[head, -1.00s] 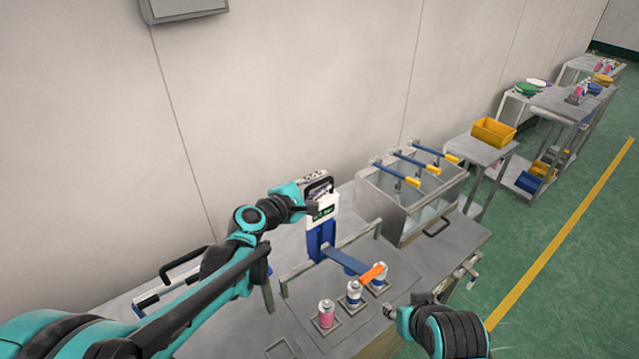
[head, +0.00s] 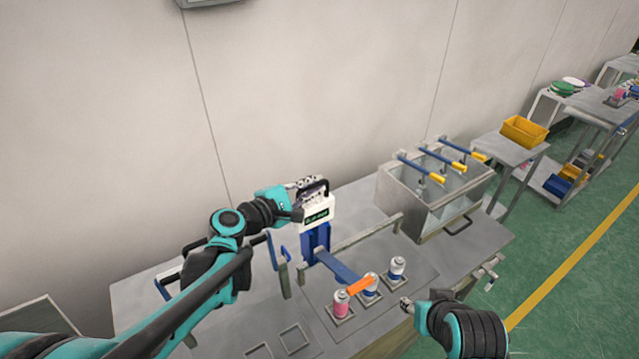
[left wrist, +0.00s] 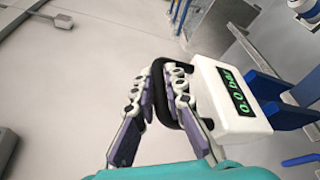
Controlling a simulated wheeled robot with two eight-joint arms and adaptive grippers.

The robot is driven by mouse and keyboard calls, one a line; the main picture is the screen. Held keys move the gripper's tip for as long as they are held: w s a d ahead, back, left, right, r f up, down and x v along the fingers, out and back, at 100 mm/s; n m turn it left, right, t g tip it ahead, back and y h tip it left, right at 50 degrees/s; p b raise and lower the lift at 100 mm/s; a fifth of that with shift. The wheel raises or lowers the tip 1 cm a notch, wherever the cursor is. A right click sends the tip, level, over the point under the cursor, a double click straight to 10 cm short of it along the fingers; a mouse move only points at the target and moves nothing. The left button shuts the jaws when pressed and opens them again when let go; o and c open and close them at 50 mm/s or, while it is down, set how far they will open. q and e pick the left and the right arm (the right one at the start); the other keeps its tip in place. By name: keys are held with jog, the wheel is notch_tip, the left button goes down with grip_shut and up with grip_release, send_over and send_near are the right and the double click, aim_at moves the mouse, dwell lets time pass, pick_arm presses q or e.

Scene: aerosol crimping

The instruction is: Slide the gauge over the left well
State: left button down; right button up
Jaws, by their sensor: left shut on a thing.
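The gauge (head: 318,214) has a white head, a black handle, a blue body and a blue arm (head: 338,265) with an orange tip (head: 360,286). It stands at a rail. My left gripper (head: 308,187) is shut on its black handle, also seen in the left wrist view (left wrist: 163,92); the gauge display (left wrist: 238,92) reads 0.0 bar. A pink can (head: 341,306) stands in the left well (head: 347,320), a blue-and-white can (head: 371,287) in the middle and another (head: 397,267) at right. The orange tip appears between the pink and middle cans. My right gripper (head: 407,305) is near the front edge; its jaws are unclear.
The rail (head: 352,237) runs behind the cans. A metal tank (head: 411,205) with blue-and-yellow levers stands at the back right. Empty square recesses (head: 290,338) lie left of the cans. A side table holds a yellow bin (head: 524,132).

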pick_arm(q)
jog(key=c, duration=1.6)
grip_release()
jog(key=shift+a, duration=0.15)
jog(key=shift+o, duration=0.2)
jog(key=shift+s+a, duration=0.15)
jog(key=shift+a, duration=0.05)
pick_arm(e)
jog(key=shift+a, duration=0.25)
pick_arm(q)
jog(key=shift+d, duration=0.1)
pick_arm(e)
jog(key=shift+d, duration=0.1)
pick_arm(q)
jog(key=shift+s+a, duration=0.2)
jog(key=v, duration=1.1)
jog(key=shift+s, duration=0.2)
jog(key=shift+a, duration=0.1)
